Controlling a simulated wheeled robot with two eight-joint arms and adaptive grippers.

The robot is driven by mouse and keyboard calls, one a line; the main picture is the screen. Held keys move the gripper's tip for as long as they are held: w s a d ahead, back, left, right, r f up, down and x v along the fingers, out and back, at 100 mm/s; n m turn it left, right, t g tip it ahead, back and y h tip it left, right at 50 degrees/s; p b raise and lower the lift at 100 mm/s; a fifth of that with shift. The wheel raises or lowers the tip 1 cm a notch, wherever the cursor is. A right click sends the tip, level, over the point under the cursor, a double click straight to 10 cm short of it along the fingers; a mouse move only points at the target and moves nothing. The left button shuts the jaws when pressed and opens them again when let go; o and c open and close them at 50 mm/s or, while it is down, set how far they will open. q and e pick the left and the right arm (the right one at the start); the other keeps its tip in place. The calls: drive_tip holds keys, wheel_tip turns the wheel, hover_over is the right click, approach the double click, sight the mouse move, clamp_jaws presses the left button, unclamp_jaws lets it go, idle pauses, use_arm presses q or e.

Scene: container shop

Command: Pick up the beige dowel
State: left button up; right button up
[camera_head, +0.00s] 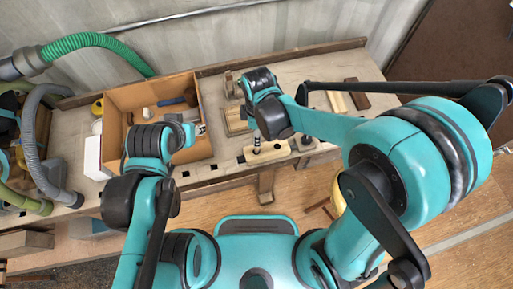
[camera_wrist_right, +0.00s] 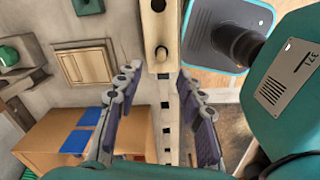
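In the right wrist view, a short beige dowel (camera_wrist_right: 161,53) shows its round end on a pale wooden block (camera_wrist_right: 158,28). The block also has a dark hole beside the dowel.
The open cardboard box (camera_head: 113,118) on the bench holds a blue-handled tool (camera_head: 178,101) and other items. A wooden frame (camera_head: 236,121) lies behind the block. Wooden bars (camera_head: 356,95) lie at the right. A white box (camera_head: 94,158) and hoses (camera_head: 88,41) are at the left.

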sight(257, 150)
drive_tip(key=shift+a+f, duration=0.1)
drive_tip(key=shift+f, duration=0.35)
wheel_tip(257, 150, down, 7)
drive_tip(key=b, duration=0.3)
drive_tip(key=shift+s+f, duration=0.1)
drive_tip(key=shift+c, duration=0.2)
drive_tip(key=c, duration=0.8)
